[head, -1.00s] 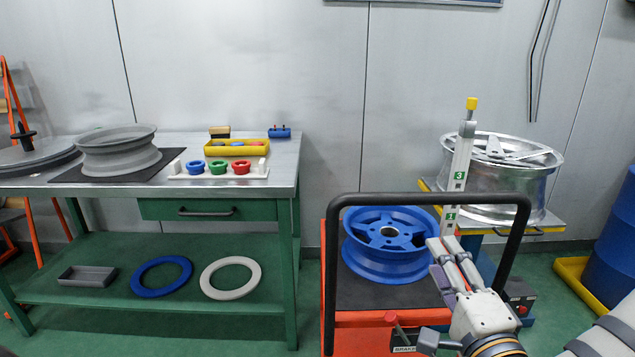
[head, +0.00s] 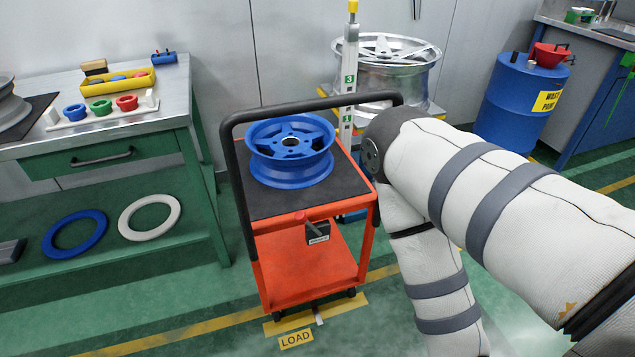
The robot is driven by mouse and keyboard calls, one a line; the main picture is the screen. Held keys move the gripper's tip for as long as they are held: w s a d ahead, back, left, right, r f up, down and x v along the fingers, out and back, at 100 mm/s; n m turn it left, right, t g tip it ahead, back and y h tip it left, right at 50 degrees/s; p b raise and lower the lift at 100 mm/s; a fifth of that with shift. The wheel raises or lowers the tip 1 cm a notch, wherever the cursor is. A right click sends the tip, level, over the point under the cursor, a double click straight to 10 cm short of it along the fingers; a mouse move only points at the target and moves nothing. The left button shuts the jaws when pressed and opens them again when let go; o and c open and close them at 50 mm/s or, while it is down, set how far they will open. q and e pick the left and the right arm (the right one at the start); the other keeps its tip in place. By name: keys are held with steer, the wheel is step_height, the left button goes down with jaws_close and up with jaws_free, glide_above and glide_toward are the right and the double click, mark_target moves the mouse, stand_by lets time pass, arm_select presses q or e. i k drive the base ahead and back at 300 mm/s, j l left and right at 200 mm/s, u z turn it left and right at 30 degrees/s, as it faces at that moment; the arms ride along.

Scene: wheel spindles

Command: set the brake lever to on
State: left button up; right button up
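The brake lever (head: 311,226) is on the front of the orange cart (head: 305,263), just below its deck. It has a red knob (head: 301,215) and leans up and to the left from a dark bracket with a small white label (head: 318,240). I cannot read on or off marks at this size. My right arm fills the right side of the head view, bent at the elbow, with its forearm running down past the bottom edge. My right gripper is out of view. My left arm and gripper are not in view. Nothing touches the lever.
A blue wheel (head: 290,170) lies on the cart's dark mat, inside a black hoop handle (head: 240,190). A green workbench (head: 100,155) stands left. A silver wheel (head: 400,70) and blue drum (head: 515,100) are behind. The floor in front of the cart is open.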

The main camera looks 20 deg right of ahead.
mark_target(311, 226)
steer(key=z, duration=0.9)
